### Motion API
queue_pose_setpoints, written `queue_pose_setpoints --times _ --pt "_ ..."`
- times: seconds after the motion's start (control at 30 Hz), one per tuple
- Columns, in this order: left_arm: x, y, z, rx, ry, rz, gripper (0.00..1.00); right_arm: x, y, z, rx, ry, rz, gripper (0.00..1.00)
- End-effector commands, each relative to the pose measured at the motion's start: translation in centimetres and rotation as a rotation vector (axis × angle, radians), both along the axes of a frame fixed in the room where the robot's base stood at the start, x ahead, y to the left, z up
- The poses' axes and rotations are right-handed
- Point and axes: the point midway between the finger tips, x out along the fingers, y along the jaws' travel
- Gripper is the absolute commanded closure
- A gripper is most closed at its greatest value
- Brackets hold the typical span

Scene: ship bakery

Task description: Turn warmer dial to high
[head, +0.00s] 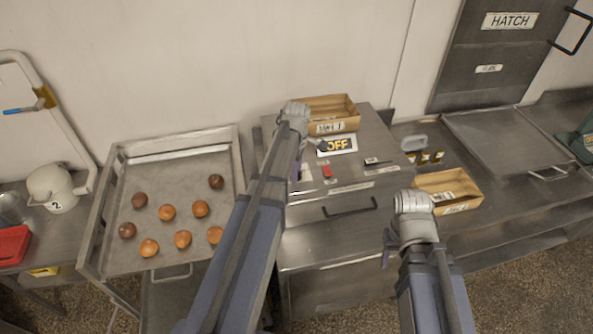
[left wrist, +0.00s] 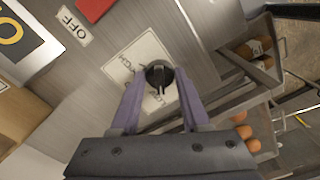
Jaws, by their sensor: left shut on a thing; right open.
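The warmer is the metal cabinet (head: 345,190) in the middle of the head view. A display (head: 337,145) on it reads OFF in yellow. The dark round dial (left wrist: 160,74) sits on a pale, partly legible label plate (left wrist: 139,60) in the left wrist view. My left gripper (left wrist: 162,92) has its purple fingers closed on the dial's sides. In the head view my left arm hides the dial. My right gripper (head: 386,250) is open and empty in front of the warmer's right side, its fingers mostly hidden by the wrist.
A box (head: 340,125) stands on top; another (head: 460,208) lies to the right. A tray (head: 185,150) of several buns is at left.

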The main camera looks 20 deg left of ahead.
Motion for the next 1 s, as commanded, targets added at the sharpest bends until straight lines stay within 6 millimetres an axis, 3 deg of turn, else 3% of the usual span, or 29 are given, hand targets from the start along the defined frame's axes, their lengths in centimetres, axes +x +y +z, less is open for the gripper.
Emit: queue_pose_setpoints --times 0.37,1.0 --pt "-0.02 -0.01 0.0 0.0 0.0 -0.173 1.0 0.0 0.0 0.0 0.0 0.0 0.0 0.5" --pt "-0.06 0.0 -0.01 0.0 0.0 -0.776 1.0 0.0 0.0 -0.01 0.0 0.0 0.0 0.5"
